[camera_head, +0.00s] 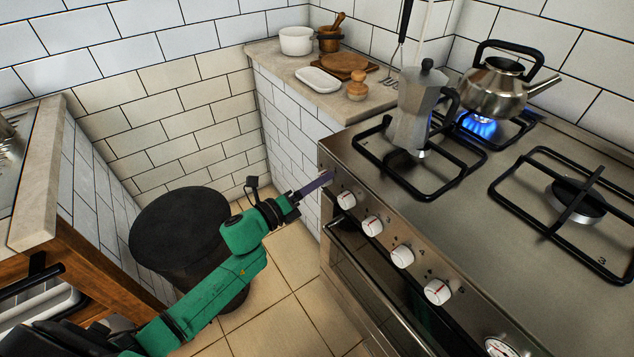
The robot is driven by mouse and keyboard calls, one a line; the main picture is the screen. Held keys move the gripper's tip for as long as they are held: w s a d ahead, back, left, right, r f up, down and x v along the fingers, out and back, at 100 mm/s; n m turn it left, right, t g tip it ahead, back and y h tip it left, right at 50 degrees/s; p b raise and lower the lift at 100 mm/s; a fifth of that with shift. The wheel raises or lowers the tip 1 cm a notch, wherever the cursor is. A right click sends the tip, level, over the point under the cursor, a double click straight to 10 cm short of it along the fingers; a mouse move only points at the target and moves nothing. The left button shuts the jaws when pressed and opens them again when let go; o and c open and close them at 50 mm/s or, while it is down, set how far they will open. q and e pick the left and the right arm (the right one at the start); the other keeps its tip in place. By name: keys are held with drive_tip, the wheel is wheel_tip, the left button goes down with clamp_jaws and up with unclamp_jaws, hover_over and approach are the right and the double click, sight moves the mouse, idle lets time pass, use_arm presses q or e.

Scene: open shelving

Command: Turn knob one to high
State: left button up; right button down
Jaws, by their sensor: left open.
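The stove's front panel (386,262) carries a row of white knobs with red marks. Going from far to near, there are knobs (346,200), (372,226), (402,257) and (437,291). My left gripper (324,179) is at the far left end of this panel, its fingers by the panel's edge. It is open, and its fingertips partly hide what seems to be one more knob there. I cannot tell whether they touch it. The number labels by the knobs are too small to read surely. My right gripper is not in view.
A moka pot (413,112) stands on the front left grate. A kettle (494,88) stands behind it over a lit blue flame (480,126). A black round-topped bin (180,228) stands on the floor beneath my left arm. A counter with dishes (318,80) lies beyond the stove.

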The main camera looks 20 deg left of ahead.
use_arm(q)
drive_tip(key=shift+c, duration=0.3)
clamp_jaws()
drive_tip(key=shift+a+r+n+g+p, duration=0.15)
drive_tip(key=shift+n+g+p, duration=0.25)
drive_tip(key=shift+n+p, duration=2.4)
drive_tip(key=shift+r+n+g+p, duration=0.15)
drive_tip(key=shift+n+g+p, duration=0.25)
drive_tip(key=shift+n+p, duration=2.4)
drive_tip(key=shift+n+b, duration=0.75)
drive_tip(key=shift+n, duration=0.25)
